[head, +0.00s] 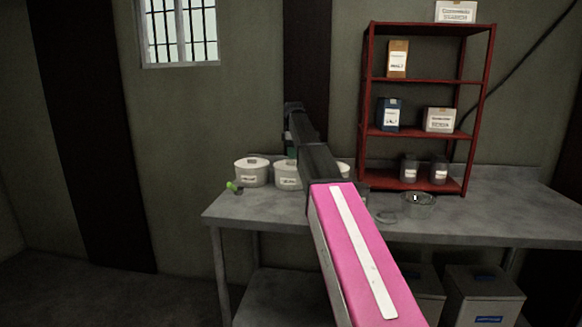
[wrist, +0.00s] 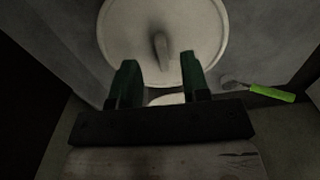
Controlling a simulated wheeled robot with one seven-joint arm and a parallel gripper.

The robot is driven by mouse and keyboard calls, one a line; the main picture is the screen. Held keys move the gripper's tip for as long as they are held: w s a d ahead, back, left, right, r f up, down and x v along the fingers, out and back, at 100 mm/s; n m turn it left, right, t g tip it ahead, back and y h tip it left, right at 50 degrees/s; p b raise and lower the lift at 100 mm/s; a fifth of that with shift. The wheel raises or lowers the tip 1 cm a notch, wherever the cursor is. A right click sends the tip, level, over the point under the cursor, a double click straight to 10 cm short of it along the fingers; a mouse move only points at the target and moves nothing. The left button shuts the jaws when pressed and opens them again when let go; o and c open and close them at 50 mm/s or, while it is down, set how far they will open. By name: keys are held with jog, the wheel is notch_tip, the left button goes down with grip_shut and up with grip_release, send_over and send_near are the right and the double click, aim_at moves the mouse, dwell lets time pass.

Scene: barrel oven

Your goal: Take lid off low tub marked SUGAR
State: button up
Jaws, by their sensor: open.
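Low white lidded tubs stand in a row on the bench; the left one (head: 251,173) and the middle one (head: 287,176) show best. A third tub (head: 343,170) is mostly hidden behind my arm. Their labels are too small to read, so I cannot tell which says SUGAR. My gripper (head: 291,153) is over the row, near the middle tub. In the wrist view, my gripper (wrist: 158,62) is open, with its two green fingers apart. A round pale lid (wrist: 125,30) with a raised bar handle (wrist: 161,46) lies below; the handle appears between and just beyond the fingertips.
A green-handled tool (head: 234,187) lies at the bench's left end and also shows in the wrist view (wrist: 272,94). A red shelf (head: 425,81) with boxes and jars stands at right. A round glassy dish (head: 418,199) sits on the grey bench (head: 490,217).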

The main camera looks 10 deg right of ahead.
aim_at(291, 163)
notch_tip(291, 163, down, 4)
jog(key=shift+s+r, duration=0.1)
jog(key=shift+r, duration=0.15)
grip_shut()
jog(key=shift+r, duration=0.1)
